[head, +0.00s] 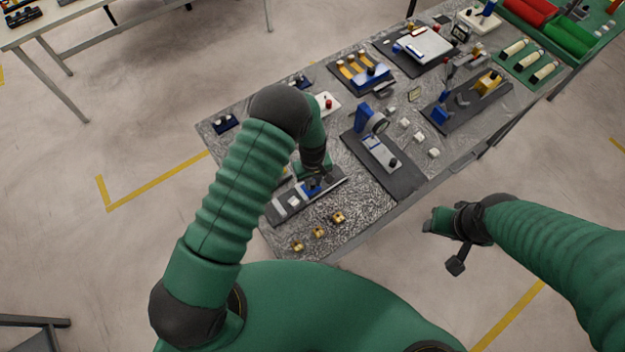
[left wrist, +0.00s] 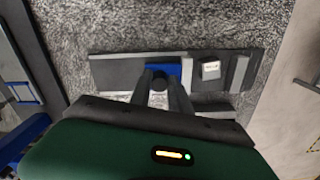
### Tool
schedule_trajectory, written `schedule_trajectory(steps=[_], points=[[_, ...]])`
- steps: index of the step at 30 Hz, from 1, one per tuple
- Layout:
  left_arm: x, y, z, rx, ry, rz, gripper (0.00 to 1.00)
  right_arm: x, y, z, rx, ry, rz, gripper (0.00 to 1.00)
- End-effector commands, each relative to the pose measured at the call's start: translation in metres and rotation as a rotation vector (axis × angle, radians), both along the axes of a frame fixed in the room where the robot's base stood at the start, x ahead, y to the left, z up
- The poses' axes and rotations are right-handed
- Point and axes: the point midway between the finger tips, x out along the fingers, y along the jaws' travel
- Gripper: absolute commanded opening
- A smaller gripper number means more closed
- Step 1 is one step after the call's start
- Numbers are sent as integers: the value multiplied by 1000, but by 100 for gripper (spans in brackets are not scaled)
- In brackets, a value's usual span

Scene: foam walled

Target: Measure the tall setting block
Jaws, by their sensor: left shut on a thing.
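A long dark grey measuring fixture (head: 328,184) lies at the near left part of the table. Its blue sliding part (left wrist: 168,70) is between the fingers of my left gripper (head: 312,184). The gripper is shut on this part, and its fingers (left wrist: 162,78) hide some of it. A pale block with a small label (left wrist: 210,70) sits on the fixture beside the blue part, with a narrow gap between them. I cannot tell if it is the tall setting block. A grey upright piece (left wrist: 240,72) stands on its other side. My right gripper (head: 443,228) hangs off the table, apart from everything.
Several small brass-coloured pieces, one here (head: 319,232), lie at the near edge. A blue dial stand on a dark base (head: 404,182) is to the right, with pale blocks (head: 418,136) beyond. Floor is open around.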

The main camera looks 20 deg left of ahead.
Motion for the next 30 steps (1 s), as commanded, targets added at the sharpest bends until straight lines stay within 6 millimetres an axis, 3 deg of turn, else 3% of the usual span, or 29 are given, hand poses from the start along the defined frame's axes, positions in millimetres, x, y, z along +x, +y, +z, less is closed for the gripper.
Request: schedule_trajectory(steps=[10,18,27,28,30], points=[[3,5,1,9,-10,5,0,0,0,0,0,0,0,49],[-27,28,2,8,-7,7,0,0,0,6,0,0,0,49],[-30,30,1,9,-7,5,0,0,0,6,0,0,0,49],[-30,30,1,9,-7,5,25,0,0,6,0,0,0,49],[-30,29,1,9,-7,5,35,0,0,6,0,0,0,49]])
